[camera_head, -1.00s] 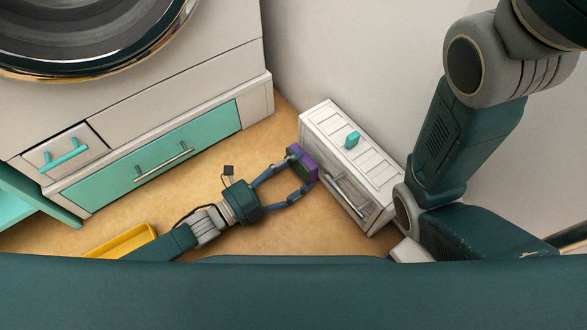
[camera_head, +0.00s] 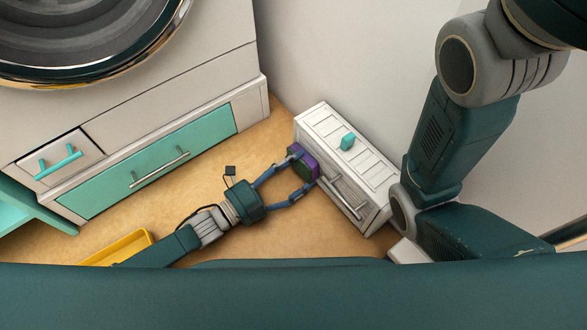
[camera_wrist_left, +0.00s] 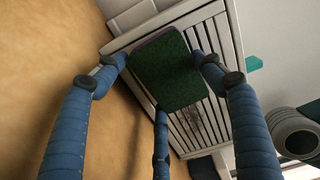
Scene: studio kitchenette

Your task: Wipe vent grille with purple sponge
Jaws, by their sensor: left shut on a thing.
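The purple sponge (camera_head: 310,162) has a dark green side, which faces the left wrist view (camera_wrist_left: 165,72). My left gripper (camera_head: 298,172) is shut on it, with blue fingers around its edges. The sponge is at the slatted front of a low white unit (camera_head: 364,196). In the left wrist view the vent grille (camera_wrist_left: 218,108) is white with dark slots, and the sponge hides its upper left part. A dark smudge (camera_wrist_left: 196,122) lies on the slats below the sponge. I cannot tell whether sponge and grille touch. My right gripper is out of view.
A teal block (camera_head: 347,142) is on top of the white unit. A teal-fronted drawer (camera_head: 150,170) is at left, with a yellow tray (camera_head: 118,247) below. My right arm is close to the unit's right end. Tan floor (camera_head: 215,180) lies open between.

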